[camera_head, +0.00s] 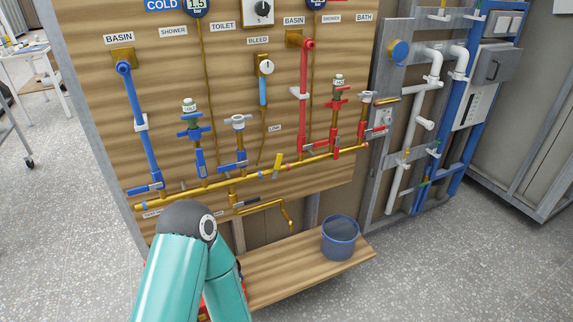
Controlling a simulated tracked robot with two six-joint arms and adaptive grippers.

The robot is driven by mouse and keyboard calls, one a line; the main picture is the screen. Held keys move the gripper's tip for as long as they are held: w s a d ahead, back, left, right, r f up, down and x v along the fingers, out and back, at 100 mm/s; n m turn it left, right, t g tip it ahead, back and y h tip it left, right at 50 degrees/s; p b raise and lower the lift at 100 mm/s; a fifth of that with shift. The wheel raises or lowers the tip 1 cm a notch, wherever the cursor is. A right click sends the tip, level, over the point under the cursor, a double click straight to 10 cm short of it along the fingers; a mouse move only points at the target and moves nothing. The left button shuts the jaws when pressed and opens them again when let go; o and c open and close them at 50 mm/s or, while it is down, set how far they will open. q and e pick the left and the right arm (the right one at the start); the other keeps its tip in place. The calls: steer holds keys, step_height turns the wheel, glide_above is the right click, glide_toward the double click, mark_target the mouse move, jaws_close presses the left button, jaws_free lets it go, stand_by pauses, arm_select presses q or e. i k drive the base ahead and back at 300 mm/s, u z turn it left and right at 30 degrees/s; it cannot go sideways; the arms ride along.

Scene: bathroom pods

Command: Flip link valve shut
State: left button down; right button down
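The link valve shows as a yellow lever (278,161) on the brass pipe (318,157) that joins the blue-handled cold side to the red-handled hot side. The lever stands up steeply, crosswise to the pipe, with a slight tilt. A small label that seems to read LINK (275,128) is on the board above it. A teal arm of mine rises at the bottom left, its dark joint in front of the board's lower edge. Neither of my grippers is in view, and nothing of mine touches the lever.
Blue levers (234,167) sit left of the link valve and red levers (375,132) sit right. A brass drain pipe (262,206) hangs below. A blue-grey bucket (340,238) stands on the wooden shelf (300,272). The space before the lever is clear.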

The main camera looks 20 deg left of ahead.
mark_target(278, 158)
steer(key=u, duration=0.05)
steer(key=i, duration=1)
steer(key=z, duration=0.05)
